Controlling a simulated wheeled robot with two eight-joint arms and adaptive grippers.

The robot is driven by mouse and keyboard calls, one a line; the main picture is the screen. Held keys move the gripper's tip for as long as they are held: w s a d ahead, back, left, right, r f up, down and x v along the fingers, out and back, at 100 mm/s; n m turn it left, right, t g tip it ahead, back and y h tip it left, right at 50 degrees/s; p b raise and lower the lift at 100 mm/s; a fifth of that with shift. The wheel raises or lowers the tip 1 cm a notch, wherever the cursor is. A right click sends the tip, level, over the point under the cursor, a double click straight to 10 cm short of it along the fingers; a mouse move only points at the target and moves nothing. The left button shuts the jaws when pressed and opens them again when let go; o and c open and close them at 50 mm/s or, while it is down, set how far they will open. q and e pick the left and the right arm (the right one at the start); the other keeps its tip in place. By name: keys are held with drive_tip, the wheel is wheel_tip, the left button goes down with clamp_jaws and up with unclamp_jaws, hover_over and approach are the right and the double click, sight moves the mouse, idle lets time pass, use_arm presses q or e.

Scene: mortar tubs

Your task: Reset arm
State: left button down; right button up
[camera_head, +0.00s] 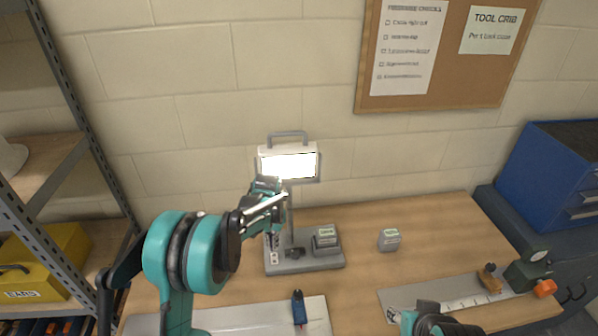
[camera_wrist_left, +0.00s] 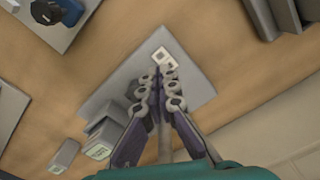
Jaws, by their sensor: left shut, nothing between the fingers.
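My left arm comes in from the left in the head view. Its gripper (camera_head: 273,240) points down over the left part of a grey base plate (camera_head: 310,264). In the left wrist view the left gripper's fingers (camera_wrist_left: 160,75) are together with nothing between them, over the same plate (camera_wrist_left: 195,85) near a white square marking. A lit lamp (camera_head: 288,163) stands on a post on this plate. A grey block with a green-and-white label (camera_head: 325,238) sits on the plate's right part. Part of my right arm (camera_head: 430,320) shows at the bottom edge; its fingers are not clear.
A similar grey block (camera_head: 389,239) stands on the wooden table (camera_head: 430,220) right of the plate. A blue-and-black tool (camera_head: 299,307) lies at the front. A ruled metal plate (camera_head: 450,295) is at right, with a blue cabinet (camera_head: 550,180) beyond. Shelves (camera_head: 45,165) stand left.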

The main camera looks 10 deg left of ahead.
use_arm(q)
drive_tip(key=shift+s+r, duration=0.1)
drive_tip(key=s+r+n+t+b, duration=0.1)
drive_tip(key=s+r+t+b, duration=0.45)
drive_tip(key=s, duration=0.75)
drive_tip(key=s+f+n+t+b, duration=0.1)
drive_tip(key=s+f+b, duration=0.2)
drive_tip(key=s, duration=0.9)
drive_tip(key=b, duration=0.3)
drive_tip(key=shift+s+f+n+t+b, duration=0.15)
drive_tip(key=shift+s+n+t+b, duration=0.2)
drive_tip(key=shift+n+b, duration=0.05)
drive_tip(key=shift+a, duration=0.1)
